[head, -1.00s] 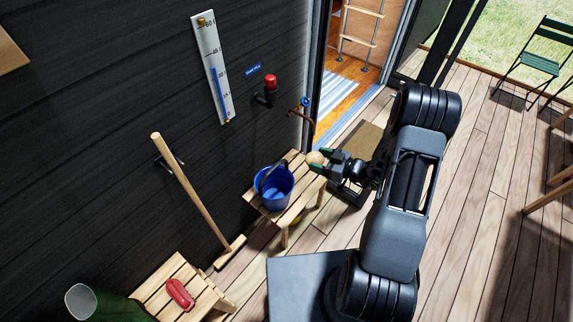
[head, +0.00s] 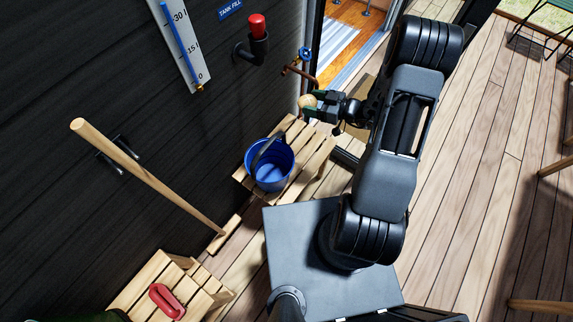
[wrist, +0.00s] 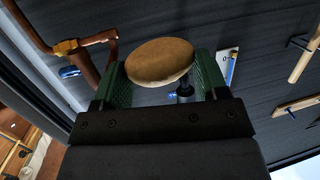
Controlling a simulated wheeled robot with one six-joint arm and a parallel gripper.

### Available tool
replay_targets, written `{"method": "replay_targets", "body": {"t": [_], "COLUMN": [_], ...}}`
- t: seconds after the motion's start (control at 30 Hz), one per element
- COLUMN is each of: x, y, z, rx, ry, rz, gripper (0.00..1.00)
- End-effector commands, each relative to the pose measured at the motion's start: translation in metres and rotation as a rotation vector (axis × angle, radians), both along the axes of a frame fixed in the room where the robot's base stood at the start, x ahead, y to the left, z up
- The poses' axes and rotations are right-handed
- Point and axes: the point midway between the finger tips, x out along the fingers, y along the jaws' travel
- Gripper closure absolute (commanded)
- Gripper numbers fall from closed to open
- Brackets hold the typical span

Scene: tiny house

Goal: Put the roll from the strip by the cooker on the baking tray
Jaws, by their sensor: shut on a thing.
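The roll (head: 308,101) is round and light brown, and it is held between the fingertips of my gripper (head: 312,104). In the wrist view the roll (wrist: 160,62) sits between the two green finger pads of my gripper (wrist: 161,75). My gripper is shut on it and holds it in the air, above and beyond the slatted bench with the bucket. No cooker, strip or baking tray shows in these frames.
A blue bucket (head: 270,166) stands on a slatted wooden bench (head: 310,165). A copper tap (head: 300,70) and a red-capped fitting (head: 257,40) stick out from the dark wall. A broom (head: 150,180) leans there. An open doorway (head: 340,40) lies beyond. Deck boards (head: 480,180) at right are clear.

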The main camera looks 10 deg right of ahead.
Motion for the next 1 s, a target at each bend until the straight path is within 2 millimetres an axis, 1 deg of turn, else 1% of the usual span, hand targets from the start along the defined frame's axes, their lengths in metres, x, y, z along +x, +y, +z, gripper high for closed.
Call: {"method": "replay_targets", "body": {"t": [0.03, 0.1, 0.8, 1.0], "x": [0.001, 0.002, 0.012, 0.014], "y": [-0.001, -0.002, -0.011, -0.013], "z": [-0.027, -0.043, -0.202, -0.240], "rx": [0.000, 0.002, -0.001, -0.005], "ry": [-0.002, -0.001, 0.004, 0.007], "rz": [0.003, 0.009, 0.068, 0.082], "gripper": [0.56, 0.56, 0.56, 0.56]}}
